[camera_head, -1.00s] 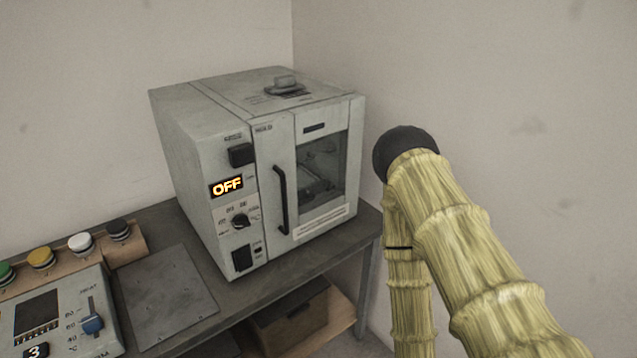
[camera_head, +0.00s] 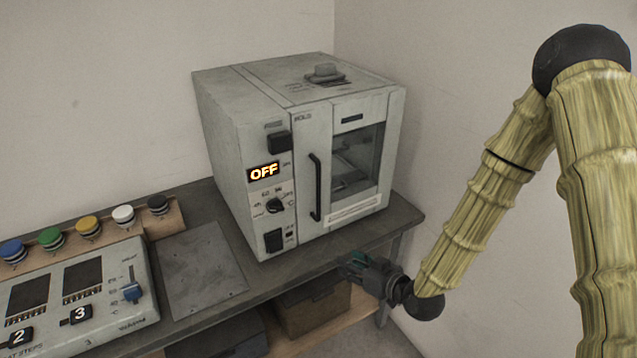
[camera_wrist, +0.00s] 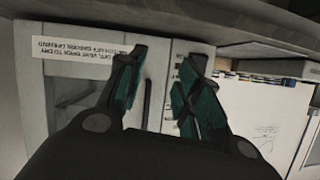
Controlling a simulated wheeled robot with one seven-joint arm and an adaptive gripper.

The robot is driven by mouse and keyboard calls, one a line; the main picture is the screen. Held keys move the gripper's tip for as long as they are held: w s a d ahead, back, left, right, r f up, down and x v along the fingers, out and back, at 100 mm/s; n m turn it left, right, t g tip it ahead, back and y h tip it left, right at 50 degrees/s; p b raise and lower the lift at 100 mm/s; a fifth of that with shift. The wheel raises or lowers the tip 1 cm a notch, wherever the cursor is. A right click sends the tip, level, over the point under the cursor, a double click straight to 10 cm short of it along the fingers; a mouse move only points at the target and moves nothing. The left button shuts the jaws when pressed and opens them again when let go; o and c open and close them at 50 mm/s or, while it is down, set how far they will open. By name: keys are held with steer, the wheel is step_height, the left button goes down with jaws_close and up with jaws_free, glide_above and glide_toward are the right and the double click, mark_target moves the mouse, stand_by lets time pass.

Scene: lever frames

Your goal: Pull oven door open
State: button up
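The oven (camera_head: 255,130) is a grey-white box on the bench, its display reading OFF. Its door (camera_head: 384,150) with a dark window looks shut. The black vertical bar handle (camera_head: 315,188) is on the door's left side. My gripper (camera_head: 352,262) is in front of and below the oven, near the bench's front edge, apart from the handle. In the wrist view my gripper (camera_wrist: 163,78) is open and empty, with teal pads. The handle (camera_wrist: 147,103) shows between the fingers there, beyond them, its lower part hidden by my gripper. The oven's label is upside down in that view.
The bench (camera_head: 290,280) carries a flat grey plate (camera_head: 200,275) and a control panel (camera_head: 100,330) with several coloured buttons behind it, left of the oven. Boxes (camera_head: 312,310) sit on the shelf below. Walls stand behind and right; floor at right is free.

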mark_target(320, 188)
steer(key=w+a+r+n+t+y, duration=0.1)
steer(key=w+r+y, duration=0.15)
steer(key=r, duration=0.55)
steer(key=w+a+r+n+t+y, duration=0.1)
steer(key=w+r+n+t+y, duration=0.1)
steer(key=w+r, duration=0.35)
steer(key=shift+h, duration=0.35)
steer(key=p+x, duration=0.1)
steer(key=x, duration=0.1)
steer(key=r+p+x, duration=0.1)
steer(key=p+x, duration=0.1)
steer(key=x, duration=0.1)
steer(key=p+x, duration=0.1)
steer(key=x, duration=0.1)
steer(key=shift+s+a+r, duration=0.1)
steer(key=shift+a+r, duration=0.2)
steer(key=shift+a, duration=0.2)
steer(key=shift+w+a+f+p, duration=0.15)
steer(key=shift+w+a+p, duration=0.2)
steer(key=shift+w+a, duration=0.15)
jaws_close()
